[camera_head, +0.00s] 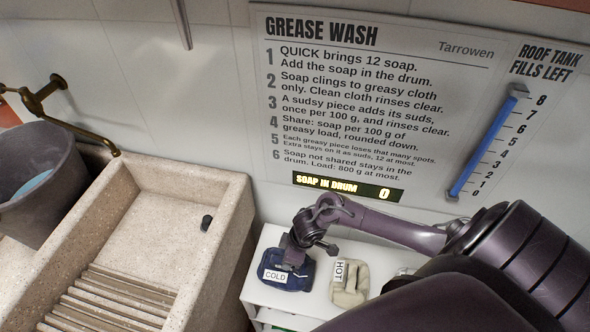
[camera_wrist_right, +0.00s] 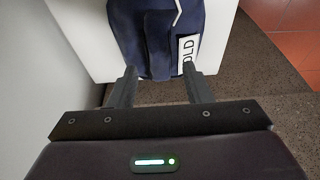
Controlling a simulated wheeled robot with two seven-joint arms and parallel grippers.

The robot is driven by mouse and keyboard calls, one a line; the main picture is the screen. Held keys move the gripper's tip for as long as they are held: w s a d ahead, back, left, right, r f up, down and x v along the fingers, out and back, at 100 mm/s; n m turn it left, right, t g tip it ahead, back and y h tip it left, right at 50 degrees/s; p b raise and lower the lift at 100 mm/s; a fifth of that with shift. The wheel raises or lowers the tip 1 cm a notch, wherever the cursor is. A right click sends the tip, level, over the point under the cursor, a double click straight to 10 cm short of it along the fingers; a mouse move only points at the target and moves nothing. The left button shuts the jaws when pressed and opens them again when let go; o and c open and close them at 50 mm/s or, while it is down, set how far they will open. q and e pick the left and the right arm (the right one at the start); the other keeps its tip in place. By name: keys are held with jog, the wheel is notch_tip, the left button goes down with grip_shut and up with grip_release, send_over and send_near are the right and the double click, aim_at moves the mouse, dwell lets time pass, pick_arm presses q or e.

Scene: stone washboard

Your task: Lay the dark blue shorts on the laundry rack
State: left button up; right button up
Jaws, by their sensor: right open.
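The dark blue shorts (camera_head: 279,280), folded and bearing a white "COLD" label, lie on a white stand (camera_head: 262,243) right of the stone basin. My right gripper (camera_head: 296,258) is down at their upper edge in the head view. In the right wrist view, the open fingers (camera_wrist_right: 160,76) are spread at the near edge of the shorts (camera_wrist_right: 150,30), with the cloth reaching between the tips. Whether the fingers touch the cloth I cannot tell. I see no clear laundry rack in these views. My left gripper is out of view.
A beige cloth labelled "HOT" (camera_head: 347,292) lies right of the shorts. The stone basin (camera_head: 165,185) with its ridged washboard (camera_head: 110,300) is at left, with a small dark piece (camera_head: 206,222) inside. A grey bucket (camera_head: 38,170) stands far left. The wall sign's display (camera_head: 348,187) reads 0.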

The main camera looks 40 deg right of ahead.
jog(key=p+v, duration=0.1)
jog(key=v, duration=0.8)
jog(key=shift+s, duration=0.1)
